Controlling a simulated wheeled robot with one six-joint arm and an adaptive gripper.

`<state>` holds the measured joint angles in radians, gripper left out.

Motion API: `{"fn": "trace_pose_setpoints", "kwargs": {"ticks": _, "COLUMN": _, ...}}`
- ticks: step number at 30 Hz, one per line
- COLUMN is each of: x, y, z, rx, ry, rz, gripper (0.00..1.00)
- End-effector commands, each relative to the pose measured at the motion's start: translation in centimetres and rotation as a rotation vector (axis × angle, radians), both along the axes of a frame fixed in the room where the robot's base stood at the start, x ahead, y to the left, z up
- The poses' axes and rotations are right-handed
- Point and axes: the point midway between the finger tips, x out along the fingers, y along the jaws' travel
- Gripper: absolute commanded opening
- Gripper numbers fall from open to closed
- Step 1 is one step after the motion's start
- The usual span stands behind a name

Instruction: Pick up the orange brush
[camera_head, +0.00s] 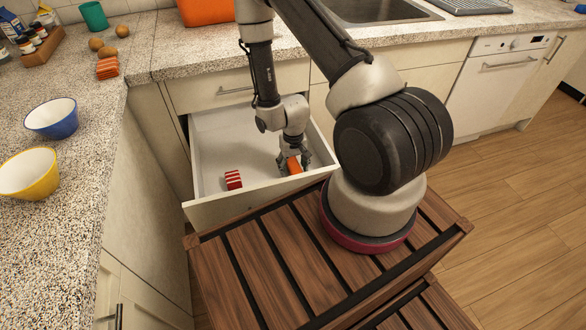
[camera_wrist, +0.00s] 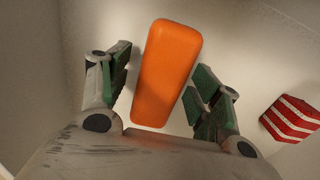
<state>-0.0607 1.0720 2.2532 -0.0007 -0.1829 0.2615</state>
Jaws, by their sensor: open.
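The orange brush (camera_head: 293,165) lies in the open white drawer, near its right front part. In the wrist view the orange brush (camera_wrist: 166,72) is a rounded block lying between my open fingers. My gripper (camera_head: 294,161) reaches down into the drawer over the brush. In the wrist view the fingers of my gripper (camera_wrist: 163,92) stand apart on either side of it. Gaps show beside the brush on both sides, wider on the right at the near end. I see no bristles; the underside is hidden.
A red and white striped block (camera_head: 233,180) lies in the drawer (camera_head: 215,150) left of the brush; it also shows in the wrist view (camera_wrist: 291,118). The drawer walls surround my gripper. Bowls, blue (camera_head: 52,117) and yellow (camera_head: 29,174), stand on the left counter.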

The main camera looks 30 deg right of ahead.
Motion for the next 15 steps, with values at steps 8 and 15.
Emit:
{"fn": "trace_pose_setpoints", "kwargs": {"ticks": 8, "x": 0.03, "y": 0.00, "z": 0.06, "rx": 0.000, "ry": -0.001, "rz": 0.000, "gripper": 0.38}}
{"fn": "trace_pose_setpoints", "kwargs": {"ticks": 15, "x": 0.04, "y": 0.00, "z": 0.07, "rx": 0.000, "ry": -0.001, "rz": 0.000, "gripper": 0.14}}
